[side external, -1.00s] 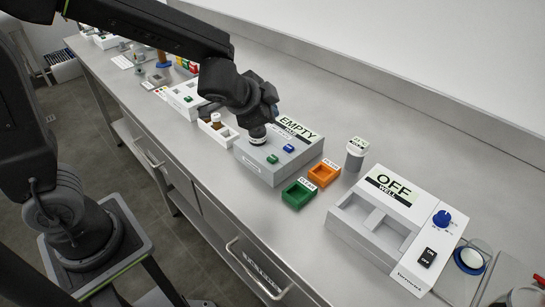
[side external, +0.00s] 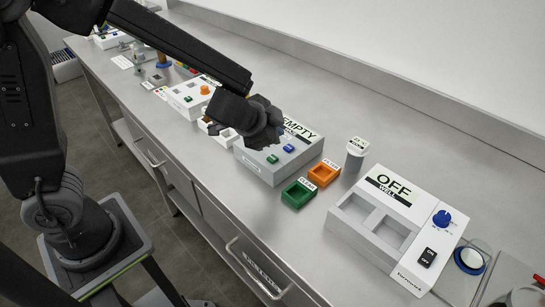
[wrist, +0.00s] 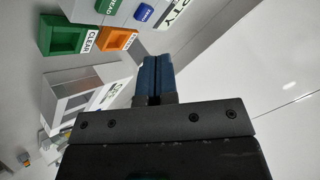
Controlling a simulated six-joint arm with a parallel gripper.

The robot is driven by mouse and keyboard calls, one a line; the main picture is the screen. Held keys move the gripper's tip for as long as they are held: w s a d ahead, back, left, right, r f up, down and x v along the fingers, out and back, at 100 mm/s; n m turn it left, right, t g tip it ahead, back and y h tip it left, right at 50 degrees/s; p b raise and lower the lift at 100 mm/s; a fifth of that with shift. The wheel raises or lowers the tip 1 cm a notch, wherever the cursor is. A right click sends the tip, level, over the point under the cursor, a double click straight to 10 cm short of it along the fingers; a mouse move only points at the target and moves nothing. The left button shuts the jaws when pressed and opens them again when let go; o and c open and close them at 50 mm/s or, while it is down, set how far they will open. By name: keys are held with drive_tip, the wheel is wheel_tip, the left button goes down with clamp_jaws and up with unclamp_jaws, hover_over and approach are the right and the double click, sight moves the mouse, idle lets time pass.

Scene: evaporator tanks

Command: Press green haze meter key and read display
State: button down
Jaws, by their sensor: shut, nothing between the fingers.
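The grey haze meter (side external: 265,167) stands mid-bench with a display reading EMPTY (side external: 300,131). Its green key (side external: 272,158) and blue key (side external: 288,148) are on the top face. In the wrist view the green key (wrist: 105,6), marked READ, and the blue key (wrist: 143,13) lie at the top edge, and the display (wrist: 181,12) is cut off. My gripper (wrist: 153,62) is shut and empty, its blue fingers together. In the side view my dark wrist covers the meter's far left part and hides the fingertips. I see no contact with the green key.
A green tray (side external: 299,193) marked CLEAR and an orange tray (side external: 324,173) sit right of the meter. A white box (side external: 388,232) reading OFF WELL is farther right. Another white instrument (side external: 186,101) stands beyond my wrist.

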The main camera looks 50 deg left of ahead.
sight(274, 159)
drive_tip(key=shift+f, duration=2.3)
drive_tip(key=shift+f, duration=0.1)
drive_tip(key=shift+f, duration=0.35)
drive_tip(key=shift+f, duration=0.45)
idle(0.8)
drive_tip(key=shift+r, duration=0.9)
drive_tip(key=shift+r, duration=2.5)
